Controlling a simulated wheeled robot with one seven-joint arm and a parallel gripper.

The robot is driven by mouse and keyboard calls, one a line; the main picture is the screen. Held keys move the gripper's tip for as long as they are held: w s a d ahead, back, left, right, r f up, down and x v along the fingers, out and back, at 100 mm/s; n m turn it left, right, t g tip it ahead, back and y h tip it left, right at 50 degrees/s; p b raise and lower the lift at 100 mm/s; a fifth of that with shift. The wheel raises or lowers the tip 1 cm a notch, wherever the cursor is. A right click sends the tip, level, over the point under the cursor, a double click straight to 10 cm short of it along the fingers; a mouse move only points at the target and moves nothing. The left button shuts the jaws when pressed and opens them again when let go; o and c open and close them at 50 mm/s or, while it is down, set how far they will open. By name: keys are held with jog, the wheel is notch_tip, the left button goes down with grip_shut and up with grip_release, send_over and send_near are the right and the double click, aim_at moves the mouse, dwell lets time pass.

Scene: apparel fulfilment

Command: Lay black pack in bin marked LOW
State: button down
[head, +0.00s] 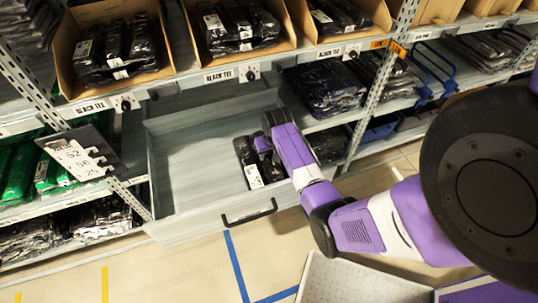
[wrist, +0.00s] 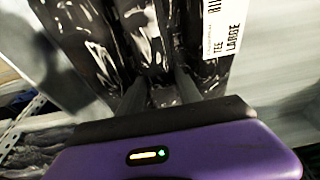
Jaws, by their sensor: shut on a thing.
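The black pack (head: 243,153) is a glossy plastic-wrapped bundle with a white label. It is at the right side of the pulled-out grey drawer (head: 180,212) in the head view. My gripper (head: 262,148) reaches down there and is shut on the pack. Whether the pack touches the drawer floor I cannot tell.
Cardboard bins (head: 76,68) of black packs stand on the shelf above, over "BLACK TEE" labels. A black handle (head: 250,213) is on the drawer front. A speckled light bin (head: 345,282) is at the bottom, beside a purple-edged one (head: 488,292). The drawer's left is empty.

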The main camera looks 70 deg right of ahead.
jog(key=shift+f, duration=0.3)
jog(key=shift+f, duration=0.2)
jog(key=c, duration=0.8)
grip_release()
jog(key=shift+f+b, duration=0.15)
jog(key=shift+b, duration=0.3)
